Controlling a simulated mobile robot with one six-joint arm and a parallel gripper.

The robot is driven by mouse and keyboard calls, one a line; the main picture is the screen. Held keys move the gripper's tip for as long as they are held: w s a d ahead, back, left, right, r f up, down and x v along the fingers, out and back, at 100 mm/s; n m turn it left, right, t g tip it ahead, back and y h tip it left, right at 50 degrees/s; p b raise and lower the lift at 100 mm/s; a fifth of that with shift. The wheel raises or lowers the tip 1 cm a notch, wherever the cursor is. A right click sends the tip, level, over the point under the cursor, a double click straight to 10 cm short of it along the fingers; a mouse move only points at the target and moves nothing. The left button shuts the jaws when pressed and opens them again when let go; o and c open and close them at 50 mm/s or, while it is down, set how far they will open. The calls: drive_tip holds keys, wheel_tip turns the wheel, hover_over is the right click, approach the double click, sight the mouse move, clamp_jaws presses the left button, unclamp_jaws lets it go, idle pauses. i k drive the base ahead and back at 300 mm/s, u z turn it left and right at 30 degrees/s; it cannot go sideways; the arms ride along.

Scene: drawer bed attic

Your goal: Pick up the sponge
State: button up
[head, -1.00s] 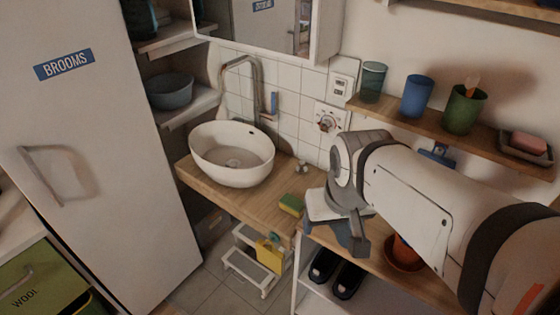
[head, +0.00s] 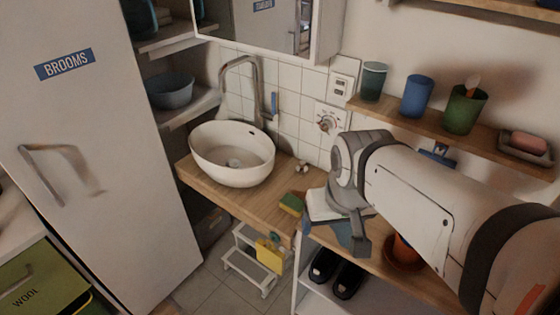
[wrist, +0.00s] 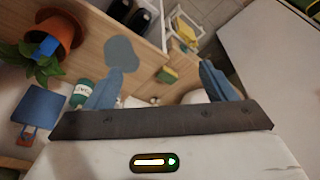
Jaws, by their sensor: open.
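The sponge (head: 291,204), green and yellow, lies on the wooden counter (head: 240,203) near its front edge, to the right of the white basin. It also shows in the wrist view (wrist: 169,75), small and at a distance, between the two fingers. My gripper (wrist: 165,78) is open and empty in the wrist view, its two blue-grey fingers spread wide. In the head view my gripper (head: 345,232) is to the right of the sponge, apart from it. Its fingers are partly hidden there by the wrist.
The white basin (head: 215,170) and tap (head: 243,75) stand left of the sponge. A step stool (head: 255,262) is below the counter. A shelf with cups (head: 415,96) is above.

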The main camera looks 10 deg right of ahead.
sight(289, 202)
drive_tip(key=z, duration=3.2)
drive_tip(key=k, duration=1.6)
drive_tip(key=u, duration=2.2)
drive_tip(key=i, duration=1)
drive_tip(key=u, duration=0.05)
